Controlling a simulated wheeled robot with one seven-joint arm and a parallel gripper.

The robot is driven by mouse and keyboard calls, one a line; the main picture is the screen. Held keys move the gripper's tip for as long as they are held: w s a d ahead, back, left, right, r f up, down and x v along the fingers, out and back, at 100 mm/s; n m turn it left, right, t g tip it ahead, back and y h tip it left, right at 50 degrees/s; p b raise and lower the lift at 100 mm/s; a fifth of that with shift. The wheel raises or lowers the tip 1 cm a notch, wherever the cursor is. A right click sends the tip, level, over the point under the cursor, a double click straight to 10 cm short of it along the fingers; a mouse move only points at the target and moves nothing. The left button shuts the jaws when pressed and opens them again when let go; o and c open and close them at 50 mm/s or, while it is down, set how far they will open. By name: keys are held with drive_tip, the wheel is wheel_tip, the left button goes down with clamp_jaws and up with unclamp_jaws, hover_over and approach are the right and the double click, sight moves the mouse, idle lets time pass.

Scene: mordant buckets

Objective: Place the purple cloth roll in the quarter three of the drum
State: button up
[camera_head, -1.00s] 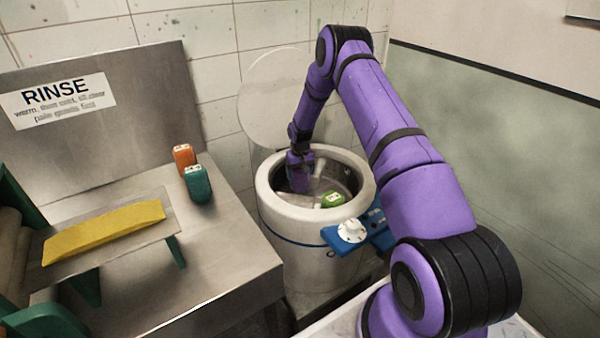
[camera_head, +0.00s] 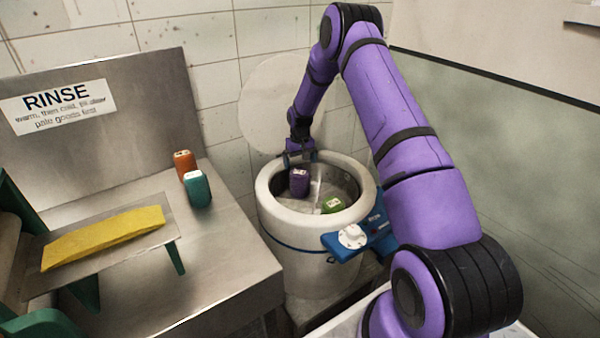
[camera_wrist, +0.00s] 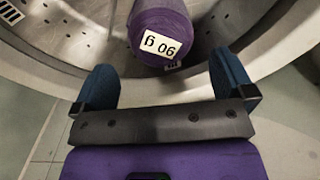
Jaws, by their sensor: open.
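The purple cloth roll (camera_head: 299,183) stands roughly upright inside the white drum (camera_head: 275,208), left of a divider. It carries a white label that reads as 06 or 90 in the wrist view (camera_wrist: 155,22). My gripper (camera_head: 300,157) is open and empty just above the roll, near the drum's back rim. In the wrist view the roll's labelled end lies beyond my two spread blue fingers (camera_wrist: 162,68), apart from them. A quarter number is not legible to me, so I cannot tell which quarter holds the roll.
A blue bracket with a white dial (camera_head: 352,237) juts from the drum's front. Orange (camera_head: 184,163) and teal (camera_head: 197,189) rolls stand on the metal counter (camera_head: 215,250), near a yellow cloth (camera_head: 105,237) on a small stand.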

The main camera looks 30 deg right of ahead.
wheel_tip(320, 180, up, 4)
drive_tip(key=shift+r, duration=0.1)
drive_tip(key=s+a+r+t, duration=0.1)
drive_tip(key=s+a+r, duration=0.35)
drive_tip(key=r, duration=0.55)
drive_tip(key=s+a+r+n, duration=0.1)
drive_tip(key=s+a+r, duration=0.2)
drive_tip(key=s+r, duration=0.55)
drive_tip(key=s+a+r+t, duration=0.1)
drive_tip(key=s+a+r, duration=0.15)
drive_tip(key=r, duration=1.05)
drive_tip(key=s+a+r+t, duration=0.1)
drive_tip(key=s+a+r, duration=0.25)
drive_tip(key=s, duration=0.45)
drive_tip(key=s+a+r+t, duration=0.15)
drive_tip(key=s+r, duration=0.25)
drive_tip(key=s, duration=0.4)
drive_tip(key=s+a, duration=0.3)
drive_tip(key=s, duration=1.2)
drive_tip(key=shift+s+a+f+n+t, duration=0.15)
drive_tip(key=shift+s+f+n+t, duration=0.1)
drive_tip(key=shift+n+t, duration=0.15)
